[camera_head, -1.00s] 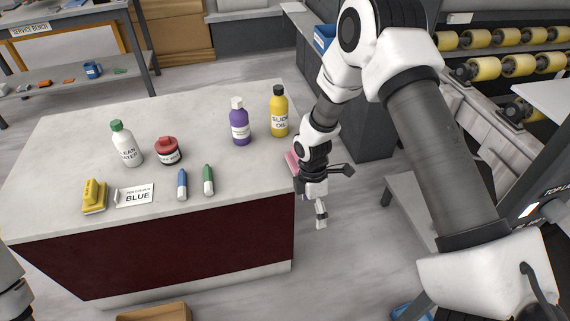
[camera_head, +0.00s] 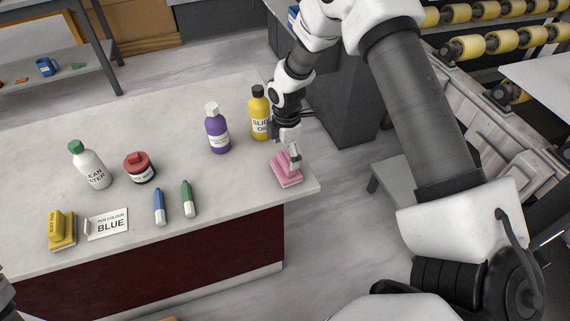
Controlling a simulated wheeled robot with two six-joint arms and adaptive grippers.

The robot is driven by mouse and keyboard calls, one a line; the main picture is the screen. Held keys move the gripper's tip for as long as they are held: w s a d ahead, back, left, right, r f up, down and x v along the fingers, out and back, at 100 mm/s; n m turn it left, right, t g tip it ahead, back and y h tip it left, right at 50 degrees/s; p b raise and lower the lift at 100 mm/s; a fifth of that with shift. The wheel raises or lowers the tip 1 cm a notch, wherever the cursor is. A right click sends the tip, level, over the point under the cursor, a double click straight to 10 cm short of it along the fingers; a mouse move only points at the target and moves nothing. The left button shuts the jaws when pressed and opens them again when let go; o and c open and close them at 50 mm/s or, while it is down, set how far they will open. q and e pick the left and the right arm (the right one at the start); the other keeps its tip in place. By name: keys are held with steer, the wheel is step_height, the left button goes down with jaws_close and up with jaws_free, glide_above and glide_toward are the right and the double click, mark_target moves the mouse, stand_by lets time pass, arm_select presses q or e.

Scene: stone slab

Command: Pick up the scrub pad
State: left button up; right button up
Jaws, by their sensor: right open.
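A pink pad (camera_head: 286,171) with a raised grip on top lies on the slab near its right corner. I take it for the scrub pad, but I cannot read any label on it. My right gripper (camera_head: 293,152) is open, pointing down at the pad. A light fingertip overlaps the pad's grip in the picture; I cannot tell whether it touches. A yellow pad (camera_head: 62,231) with a similar grip and a small label lies at the slab's left front. My left gripper is not in view.
The stone slab (camera_head: 240,195) also holds a yellow bottle (camera_head: 260,112) close beside my right gripper, a purple bottle (camera_head: 217,130), a white bottle (camera_head: 90,167), a red-lidded jar (camera_head: 139,167), a blue pen (camera_head: 160,206), a green pen (camera_head: 188,199) and a "BLUE" card (camera_head: 108,224).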

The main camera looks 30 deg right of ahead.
mark_target(286, 160)
steer(key=f, duration=0.4)
steer(key=shift+w+d, duration=0.1)
steer(key=shift+w, duration=0.15)
steer(key=shift+s+r, duration=0.15)
steer(key=shift+c, duration=0.4)
steer(key=c, duration=1)
steer(key=shift+r, duration=0.45)
steer(key=r, duration=0.1)
steer(key=a+r+b, duration=0.1)
steer(key=shift+s+r, duration=0.25)
steer(key=shift+r, duration=0.05)
steer(key=s+a+b, duration=0.1)
steer(key=s+a, duration=0.2)
steer(key=a, duration=0.3)
steer(key=s+a+r+b, duration=0.1)
steer(key=s+a, duration=0.3)
steer(key=a, duration=0.3)
steer(key=shift+s+r, duration=0.25)
